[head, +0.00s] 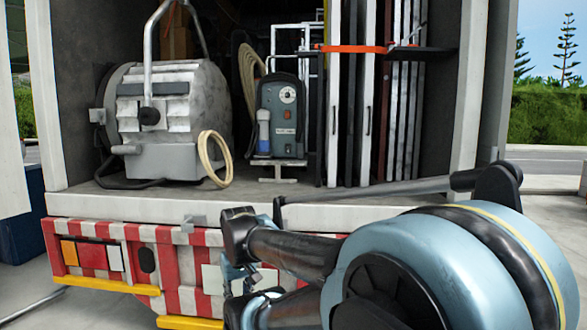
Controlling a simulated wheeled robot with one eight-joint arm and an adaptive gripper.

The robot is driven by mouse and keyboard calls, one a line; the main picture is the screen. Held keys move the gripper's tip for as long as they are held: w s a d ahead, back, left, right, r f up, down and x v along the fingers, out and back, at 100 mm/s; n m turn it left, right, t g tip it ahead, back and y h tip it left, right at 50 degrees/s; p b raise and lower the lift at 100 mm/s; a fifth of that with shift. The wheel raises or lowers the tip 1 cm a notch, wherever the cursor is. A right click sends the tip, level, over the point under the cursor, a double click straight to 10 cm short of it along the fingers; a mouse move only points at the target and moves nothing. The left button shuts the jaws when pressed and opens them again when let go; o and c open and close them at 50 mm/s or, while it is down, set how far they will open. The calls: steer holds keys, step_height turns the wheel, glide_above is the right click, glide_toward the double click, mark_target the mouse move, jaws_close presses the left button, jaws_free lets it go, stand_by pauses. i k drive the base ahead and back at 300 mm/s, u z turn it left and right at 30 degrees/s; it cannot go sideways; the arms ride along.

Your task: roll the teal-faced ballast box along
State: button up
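The ballast box (285,118) stands upright on the truck bed, a little left of the picture's middle. Its teal-grey face carries a round white dial, a red part and a blue-and-white cylinder at its left side. A low pale metal foot or stand shows under it; I cannot make out wheels. My arm lies across the lower right, in front of the truck's rear edge. My gripper (238,283) seems to be at the arm's left end, low in front of the striped bumper and apart from the box. Its fingers are too unclear to read.
A big grey studio lamp (170,112) fills the bed's left side. A coiled cable loop (216,158) hangs between it and the box. Upright panels and poles (370,110), held by an orange strap (352,48), stand close right. The bed's front lip (130,205) is bare.

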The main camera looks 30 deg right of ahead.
mark_target(287, 123)
steer(key=i, duration=0.85)
